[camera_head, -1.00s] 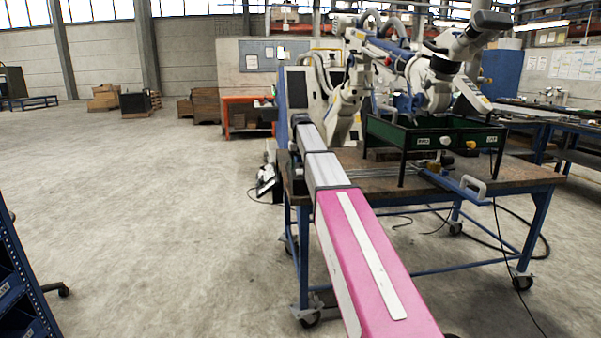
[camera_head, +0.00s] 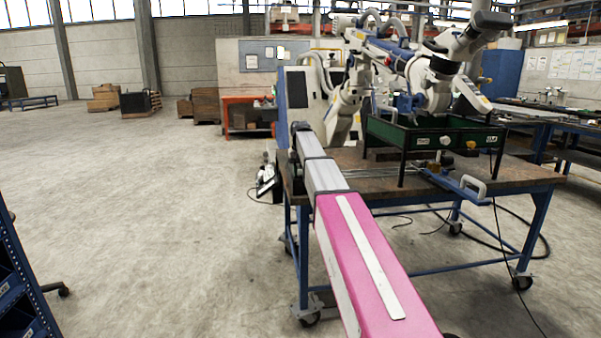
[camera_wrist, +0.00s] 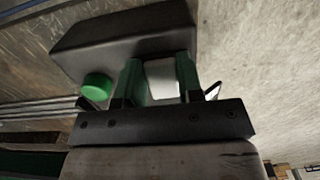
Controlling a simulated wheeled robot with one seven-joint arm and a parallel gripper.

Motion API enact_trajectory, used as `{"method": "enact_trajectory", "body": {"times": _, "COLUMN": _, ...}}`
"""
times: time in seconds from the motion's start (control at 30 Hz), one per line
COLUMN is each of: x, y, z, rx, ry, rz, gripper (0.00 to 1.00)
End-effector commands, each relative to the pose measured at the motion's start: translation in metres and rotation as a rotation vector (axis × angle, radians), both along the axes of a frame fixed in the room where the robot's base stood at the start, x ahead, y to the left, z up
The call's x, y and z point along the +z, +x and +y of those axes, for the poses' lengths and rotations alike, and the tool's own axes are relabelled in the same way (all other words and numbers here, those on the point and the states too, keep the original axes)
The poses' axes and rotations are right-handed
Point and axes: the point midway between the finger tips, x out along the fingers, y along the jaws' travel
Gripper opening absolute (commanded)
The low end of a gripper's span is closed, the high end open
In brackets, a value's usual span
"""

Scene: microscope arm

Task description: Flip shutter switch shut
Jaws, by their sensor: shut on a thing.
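In the wrist view, a dark box (camera_wrist: 125,38) with a round green button (camera_wrist: 97,87) lies in front of my gripper. The two green fingers of my gripper (camera_wrist: 160,82) stand against the box, shut on a light grey, block-like piece (camera_wrist: 163,76) that looks like the switch lever. Where it joins the box is hard to make out. In the head view, my arm reaches to the table's left corner, and its forward links hide the gripper's tips and the box.
The wheeled workbench (camera_head: 510,176) carries a green-sided frame (camera_head: 392,131) with knobs, and the large white microscope arm (camera_head: 432,85) stands above it. A blue handled bar (camera_head: 462,187) juts from the bench front. Open floor (camera_head: 150,200) lies to the left, with a blue rack (camera_head: 18,285) at its edge.

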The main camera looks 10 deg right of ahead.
Motion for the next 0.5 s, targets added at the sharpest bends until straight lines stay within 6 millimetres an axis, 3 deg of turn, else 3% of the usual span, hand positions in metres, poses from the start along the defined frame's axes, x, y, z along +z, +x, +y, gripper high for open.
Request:
{"method": "enact_trajectory", "body": {"times": 0.2, "x": 0.0020, "y": 0.0038, "z": -0.0001, "rx": 0.000, "ry": 0.000, "rz": 0.098, "gripper": 0.10}}
{"method": "enact_trajectory", "body": {"times": 0.5, "x": 0.0022, "y": 0.0024, "z": -0.0001, "rx": 0.000, "ry": 0.000, "rz": 0.105, "gripper": 0.10}}
